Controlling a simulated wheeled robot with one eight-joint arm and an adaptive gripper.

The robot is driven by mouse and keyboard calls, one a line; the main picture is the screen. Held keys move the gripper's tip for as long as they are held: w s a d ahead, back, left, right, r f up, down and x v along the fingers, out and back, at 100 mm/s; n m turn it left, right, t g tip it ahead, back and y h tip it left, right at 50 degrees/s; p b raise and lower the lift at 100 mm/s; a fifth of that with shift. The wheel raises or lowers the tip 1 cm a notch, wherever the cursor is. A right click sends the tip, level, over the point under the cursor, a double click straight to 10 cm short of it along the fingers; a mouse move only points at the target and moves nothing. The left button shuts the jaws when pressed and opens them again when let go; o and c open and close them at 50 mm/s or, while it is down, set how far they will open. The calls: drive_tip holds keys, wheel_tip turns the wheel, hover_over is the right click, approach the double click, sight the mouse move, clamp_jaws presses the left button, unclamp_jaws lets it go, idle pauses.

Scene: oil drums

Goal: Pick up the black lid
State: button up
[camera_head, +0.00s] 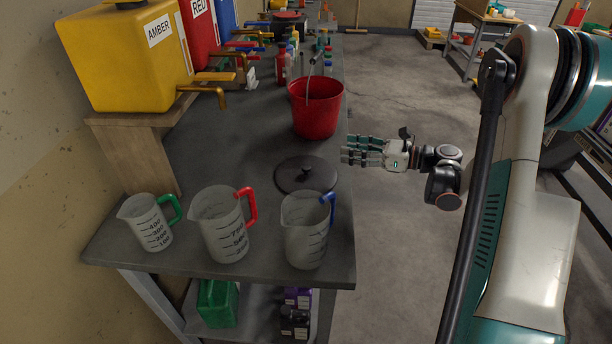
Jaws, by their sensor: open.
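Three measuring jugs with green (150,222), red (222,222) and blue (307,232) handles stand in front of the lid. A red bucket (316,110) stands behind it. A yellow AMBER drum (130,62) sits at the back left. Bare floor lies right of the table (225,150).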

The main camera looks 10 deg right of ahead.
drive_tip(key=n+g, duration=0.2)
approach(309, 167)
drive_tip(key=a, duration=0.1)
drive_tip(key=a+b, duration=0.1)
drive_tip(key=b, duration=0.1)
drive_tip(key=shift+w+a+f, duration=0.3)
drive_tip(key=shift+a+f, duration=0.1)
drive_tip(key=shift+w+b+x, duration=0.25)
drive_tip(key=shift+b+x, duration=0.75)
drive_tip(key=shift+x, duration=1.85)
drive_tip(key=shift+d+r, duration=0.15)
drive_tip(key=shift+c, duration=0.6)
clamp_jaws()
